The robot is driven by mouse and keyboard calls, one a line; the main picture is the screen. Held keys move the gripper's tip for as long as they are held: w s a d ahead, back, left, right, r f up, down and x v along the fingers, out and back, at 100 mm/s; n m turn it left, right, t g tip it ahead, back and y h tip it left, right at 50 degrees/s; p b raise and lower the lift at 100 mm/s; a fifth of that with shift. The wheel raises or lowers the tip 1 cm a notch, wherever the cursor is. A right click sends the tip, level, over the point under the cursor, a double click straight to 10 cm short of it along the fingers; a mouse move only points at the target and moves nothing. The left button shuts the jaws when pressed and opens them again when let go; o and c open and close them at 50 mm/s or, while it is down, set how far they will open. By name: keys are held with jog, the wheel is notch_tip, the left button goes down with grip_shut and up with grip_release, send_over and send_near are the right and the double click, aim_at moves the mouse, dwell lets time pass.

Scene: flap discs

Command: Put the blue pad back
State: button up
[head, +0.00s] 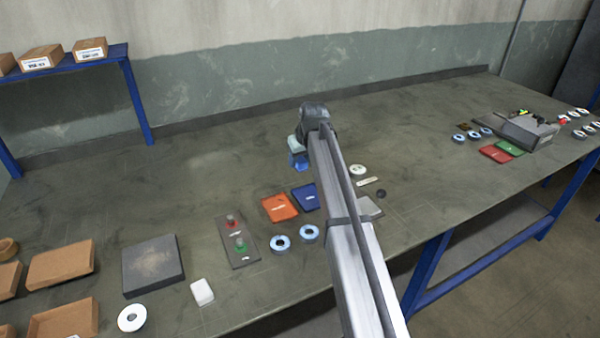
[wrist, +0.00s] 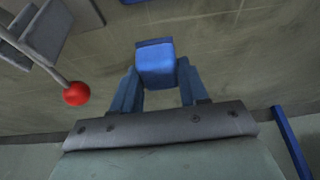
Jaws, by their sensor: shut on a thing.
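My gripper (wrist: 157,88) is shut on the blue pad (wrist: 155,65), a small blocky blue piece held between its two blue fingers. In the head view my gripper is beyond the middle of the bench, at the far end of my arm. The blue pad (head: 298,161) shows there below my wrist, over bare bench; its gap to the surface cannot be told. A flat dark blue square (head: 306,197) with a small label lies on the bench, nearer the camera, touching or close to a flat orange square (head: 279,207).
Two ring discs (head: 281,243) lie in front of the squares. A plate with red and green knobs (head: 238,241), a dark slab (head: 152,264) and cardboard boxes (head: 60,263) are left. A red ball on a rod (wrist: 76,94) shows in the wrist view. The bench's back left is clear.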

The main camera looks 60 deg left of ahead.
aim_at(300, 180)
jog(key=shift+f, duration=2.5)
jog(key=shift+f, duration=0.2)
jog(key=o, duration=1.1)
jog(key=v, duration=1.2)
jog(key=shift+r, duration=0.2)
